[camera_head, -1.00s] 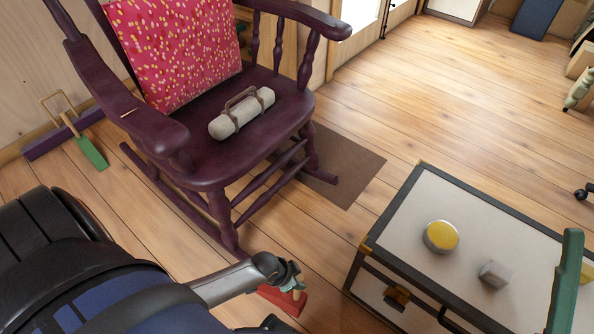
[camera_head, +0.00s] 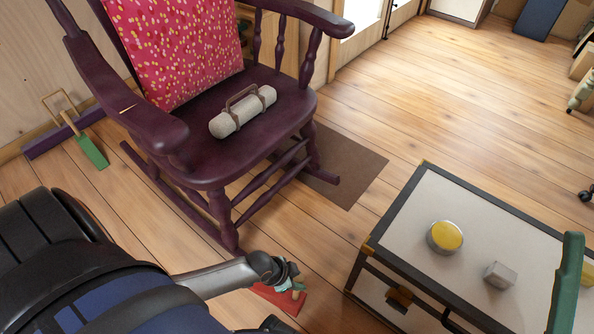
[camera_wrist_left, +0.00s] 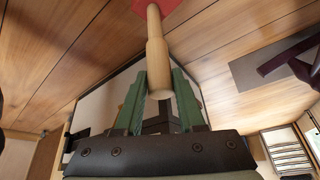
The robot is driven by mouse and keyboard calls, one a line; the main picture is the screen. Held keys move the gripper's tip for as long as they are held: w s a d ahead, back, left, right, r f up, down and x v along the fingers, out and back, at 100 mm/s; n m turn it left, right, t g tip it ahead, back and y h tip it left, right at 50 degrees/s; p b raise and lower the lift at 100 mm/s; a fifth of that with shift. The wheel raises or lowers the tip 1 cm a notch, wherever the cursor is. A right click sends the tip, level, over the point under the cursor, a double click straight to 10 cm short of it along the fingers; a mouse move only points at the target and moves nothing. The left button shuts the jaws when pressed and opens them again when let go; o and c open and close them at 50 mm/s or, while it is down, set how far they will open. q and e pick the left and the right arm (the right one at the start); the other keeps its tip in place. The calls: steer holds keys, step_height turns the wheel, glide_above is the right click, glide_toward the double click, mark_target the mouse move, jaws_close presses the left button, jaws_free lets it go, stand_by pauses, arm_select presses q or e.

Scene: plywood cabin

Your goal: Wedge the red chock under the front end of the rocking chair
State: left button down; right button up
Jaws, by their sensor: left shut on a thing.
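The dark purple rocking chair (camera_head: 215,165) stands at upper left in the head view. The front end of its near rocker (camera_head: 236,249) rests on the floor, and the far rocker's end (camera_head: 322,176) lies at a brown mat. My left gripper (camera_head: 290,275) is shut on the wooden handle of the red chock (camera_head: 277,297), low and just right of the near rocker's end. In the left wrist view the green fingers (camera_wrist_left: 158,85) flank the handle (camera_wrist_left: 157,50), with the red block (camera_wrist_left: 172,12) beyond. Whether the chock touches the floor is unclear. A green finger-like part (camera_head: 567,285), apparently my right gripper, shows at lower right.
A white trunk (camera_head: 415,205) with dark edges stands close right of my left gripper, bearing a yellow-topped tin and a grey block. A cushion and a beige roll (camera_head: 242,112) lie on the seat. Floor at upper right is open.

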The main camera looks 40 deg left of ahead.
arm_select(q)
steer(key=shift+f+b, duration=1.3)
steer(key=shift+f, duration=0.6)
arm_select(e)
steer(key=shift+a+f+m, duration=0.15)
steer(key=shift+f, duration=0.65)
steer(key=shift+a+f+m, duration=0.1)
steer(key=shift+f+m, duration=0.05)
steer(key=shift+f, duration=0.65)
arm_select(q)
steer(key=shift+d, duration=0.1)
arm_select(e)
steer(key=shift+r, duration=0.1)
